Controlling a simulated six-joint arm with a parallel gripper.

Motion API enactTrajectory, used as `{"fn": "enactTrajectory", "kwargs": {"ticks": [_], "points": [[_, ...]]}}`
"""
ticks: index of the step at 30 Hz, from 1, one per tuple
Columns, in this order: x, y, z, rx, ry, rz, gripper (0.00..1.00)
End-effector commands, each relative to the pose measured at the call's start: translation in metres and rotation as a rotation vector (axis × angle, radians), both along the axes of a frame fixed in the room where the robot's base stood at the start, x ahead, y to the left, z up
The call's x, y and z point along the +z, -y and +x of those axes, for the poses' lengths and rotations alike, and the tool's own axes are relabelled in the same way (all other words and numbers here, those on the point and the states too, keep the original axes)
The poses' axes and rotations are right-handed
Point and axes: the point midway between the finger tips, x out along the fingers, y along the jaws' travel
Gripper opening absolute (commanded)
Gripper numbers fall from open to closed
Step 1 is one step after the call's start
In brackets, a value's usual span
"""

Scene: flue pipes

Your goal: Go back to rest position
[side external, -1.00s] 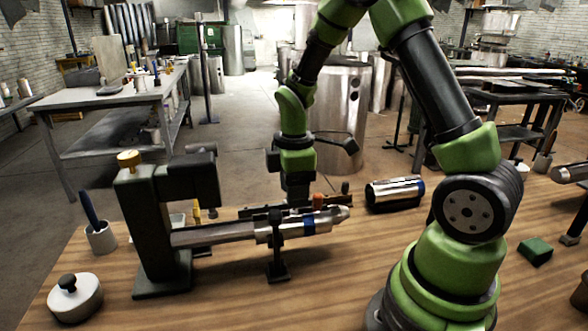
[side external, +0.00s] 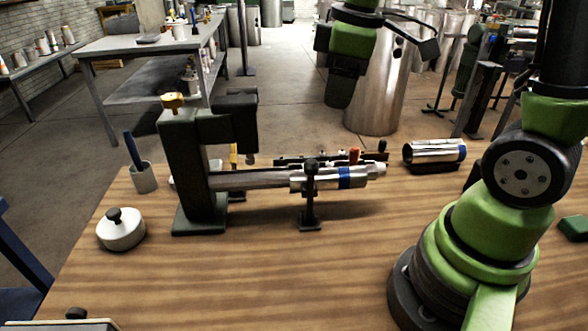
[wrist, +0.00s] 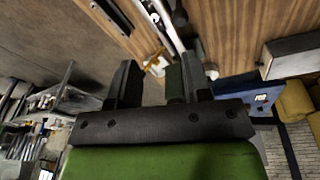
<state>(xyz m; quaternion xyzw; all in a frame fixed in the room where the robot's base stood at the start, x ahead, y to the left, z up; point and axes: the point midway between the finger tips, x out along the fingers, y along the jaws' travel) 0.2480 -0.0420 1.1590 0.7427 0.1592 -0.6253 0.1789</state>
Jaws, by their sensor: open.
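My gripper (side external: 341,88) hangs raised in the side view, above and behind the workbench, clear of the pipes. In the wrist view the two dark fingers (wrist: 156,78) are apart with nothing between them. A silver flue pipe with a blue band (side external: 330,177) lies level along the bench, its left end at the dark upright clamp stand (side external: 192,170). A small black support post (side external: 311,195) stands at the pipe. A second short silver pipe (side external: 433,151) with a blue end band rests on a dark cradle to the right.
A green block (side external: 574,228) lies at the right edge. The front middle of the bench is clear.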

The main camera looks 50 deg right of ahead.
Motion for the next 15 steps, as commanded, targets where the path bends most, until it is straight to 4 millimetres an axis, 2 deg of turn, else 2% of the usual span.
{"fn": "enactTrajectory", "kwargs": {"ticks": [1,6,12,15], "points": [[0.015,-0.011,-0.011,-0.08,0.063,0.023,0.45],[0.045,-0.041,-0.051,-0.382,0.221,0.171,0.45],[0.057,-0.062,-0.089,-0.647,0.327,0.371,0.45],[0.058,-0.067,-0.1,-0.72,0.347,0.439,0.45]]}}
